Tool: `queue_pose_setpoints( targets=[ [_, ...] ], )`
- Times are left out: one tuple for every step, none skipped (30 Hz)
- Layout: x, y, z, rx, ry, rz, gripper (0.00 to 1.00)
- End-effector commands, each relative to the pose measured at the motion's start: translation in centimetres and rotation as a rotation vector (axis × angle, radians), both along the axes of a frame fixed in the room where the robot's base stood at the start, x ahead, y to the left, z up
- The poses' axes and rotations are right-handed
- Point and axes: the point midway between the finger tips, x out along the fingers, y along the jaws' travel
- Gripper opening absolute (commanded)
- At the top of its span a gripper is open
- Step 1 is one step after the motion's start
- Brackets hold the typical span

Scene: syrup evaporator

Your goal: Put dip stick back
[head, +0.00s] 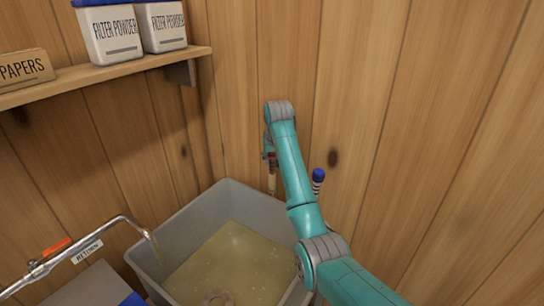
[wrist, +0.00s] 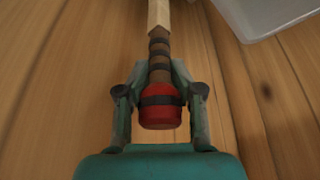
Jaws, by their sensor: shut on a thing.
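My gripper (wrist: 159,85) is shut on the dip stick, around its dark-banded handle just past the red cap (wrist: 160,105). The dip stick's pale wooden shaft (wrist: 159,18) runs away from the fingers and out of the wrist view. In the head view my gripper (head: 270,155) is by the plank wall, partly behind my arm, and the dip stick (head: 272,180) hangs roughly upright below it, near the vat's back right rim. Its lower end is hard to make out. A second stick with a blue cap (head: 319,174) and banded handle stands right of my arm, its lower part hidden.
A grey vat (head: 185,222) of yellowish liquid (head: 235,255) stands below. A metal pipe (head: 95,235) with a tag reading RETURN (head: 87,252) reaches over its left side. A shelf (head: 120,72) with filter powder tubs (head: 108,35) is at upper left. The right wall is bare.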

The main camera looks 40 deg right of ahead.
Motion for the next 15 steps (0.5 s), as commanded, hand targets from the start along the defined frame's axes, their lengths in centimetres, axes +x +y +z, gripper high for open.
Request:
queue_pose_setpoints(
  targets=[
    [0.0,0.0,-0.3,0.000,0.001,0.000,0.00],
    [0.0,0.0,-0.4,0.000,0.001,0.000,0.00],
    [0.0,0.0,-0.6,0.000,0.001,0.000,0.00],
    [0.0,0.0,-0.7,0.000,0.000,0.000,0.00],
    [0.0,0.0,-0.9,0.000,0.000,0.000,0.00],
    [0.0,0.0,-1.0,0.000,0.000,0.000,0.00],
    [0.0,0.0,-1.2,0.000,-0.001,0.000,0.00],
    [0.0,0.0,-1.3,0.000,-0.001,0.000,0.00],
    [0.0,0.0,-1.5,0.000,-0.001,0.000,0.00],
    [0.0,0.0,-1.6,0.000,-0.001,0.000,0.00],
    [0.0,0.0,-1.8,0.000,-0.001,0.000,0.00],
    [0.0,0.0,-1.9,0.000,0.000,0.000,0.00],
    [0.0,0.0,-2.1,0.000,0.000,0.000,0.00],
    [0.0,0.0,-2.2,0.000,0.000,0.000,0.00],
    [0.0,0.0,-2.4,0.000,0.000,0.000,0.00]
  ],
)
